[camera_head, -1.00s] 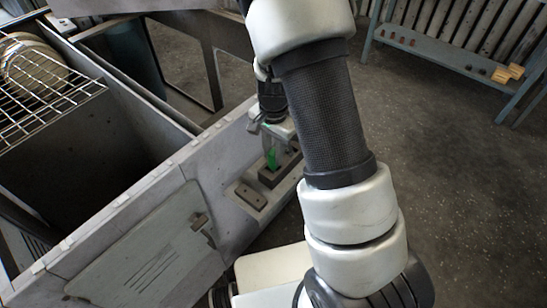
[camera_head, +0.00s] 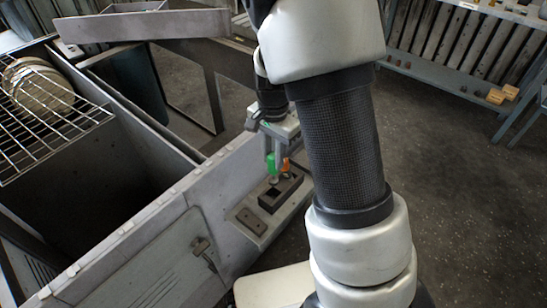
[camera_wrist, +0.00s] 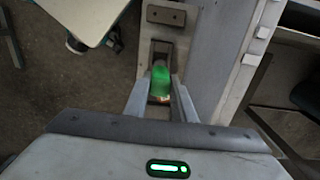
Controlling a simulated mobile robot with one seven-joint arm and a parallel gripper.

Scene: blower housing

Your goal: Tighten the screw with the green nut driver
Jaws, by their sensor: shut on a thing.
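The green nut driver (camera_head: 270,162) is between the fingers of my gripper (camera_head: 278,158), which is shut on it. It hangs upright just above the dark holder block (camera_head: 268,201) on the ledge, with its lower tip close to the block's opening. In the wrist view the green handle (camera_wrist: 160,80) lies between the two fingers (camera_wrist: 160,104). An orange piece (camera_head: 285,164) shows right beside the green handle; I cannot tell whether it is a separate tool. I cannot make out the screw in either view.
A flat grey block (camera_head: 251,221) with a slot lies on the ledge in front of the holder. The open grey housing (camera_head: 110,200) with a wire rack (camera_head: 40,120) and stacked discs (camera_head: 38,85) is at left. A blue-grey bench (camera_head: 450,75) stands at back right. The floor between is clear.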

